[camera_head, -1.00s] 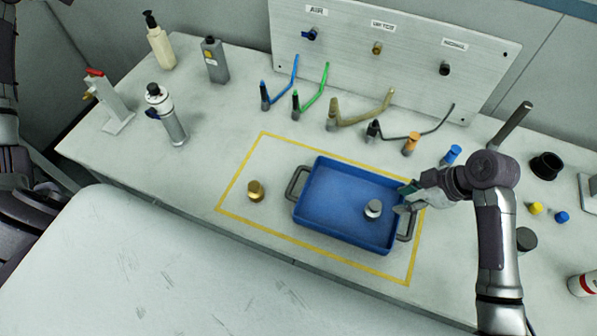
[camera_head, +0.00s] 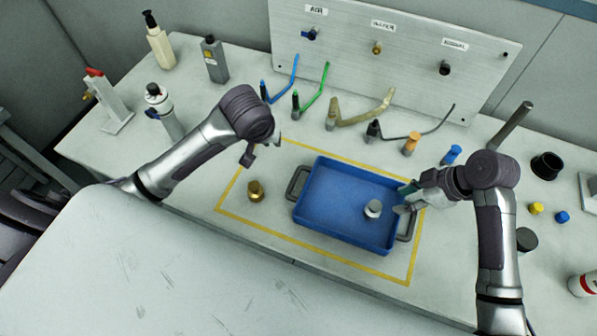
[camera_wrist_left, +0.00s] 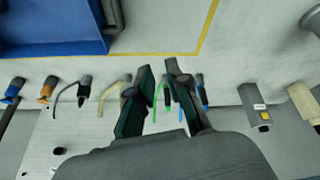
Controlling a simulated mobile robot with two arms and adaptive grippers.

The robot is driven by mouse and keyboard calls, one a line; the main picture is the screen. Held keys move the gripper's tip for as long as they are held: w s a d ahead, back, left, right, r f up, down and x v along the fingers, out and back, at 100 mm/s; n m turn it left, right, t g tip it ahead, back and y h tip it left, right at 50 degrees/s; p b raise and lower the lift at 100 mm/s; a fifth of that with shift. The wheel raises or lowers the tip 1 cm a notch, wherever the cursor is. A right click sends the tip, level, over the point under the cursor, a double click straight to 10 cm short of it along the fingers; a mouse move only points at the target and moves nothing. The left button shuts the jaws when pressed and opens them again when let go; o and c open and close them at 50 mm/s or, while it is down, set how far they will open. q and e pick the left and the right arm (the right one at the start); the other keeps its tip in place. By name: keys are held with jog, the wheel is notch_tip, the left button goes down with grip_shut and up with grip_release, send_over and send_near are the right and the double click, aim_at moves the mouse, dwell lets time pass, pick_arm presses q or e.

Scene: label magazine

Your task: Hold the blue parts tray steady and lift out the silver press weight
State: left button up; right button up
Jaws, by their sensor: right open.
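The blue parts tray (camera_head: 335,192) lies inside a yellow outline on the bench, with a grey handle at each end. The silver press weight (camera_head: 373,208) stands upright inside it, towards the right end. My right gripper (camera_head: 402,198) is open at the tray's right side, by the right handle; whether it touches is hard to tell. My left gripper (camera_head: 264,149) is up and left of the tray, apart from it and empty. In the left wrist view its two fingers (camera_wrist_left: 158,72) stand apart, and a corner of the tray (camera_wrist_left: 50,47) shows at upper left.
A brass weight (camera_head: 255,191) stands left of the tray. Several hose fittings and the upright panel (camera_head: 395,65) are behind. Bottles (camera_head: 160,45) stand at the back left. A black cup (camera_head: 546,166) and small caps lie at right. The front bench strip is clear.

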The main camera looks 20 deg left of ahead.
pick_arm(q)
jog(key=s+d+m, duration=0.4)
jog(key=s+d, duration=0.2)
jog(key=d, duration=0.4)
jog(key=shift+g+h, duration=0.3)
jog(key=x, duration=1.4)
jog(key=shift+s+a+f, duration=0.1)
jog(key=shift+a, duration=0.05)
jog(key=shift+c, duration=0.4)
grip_shut()
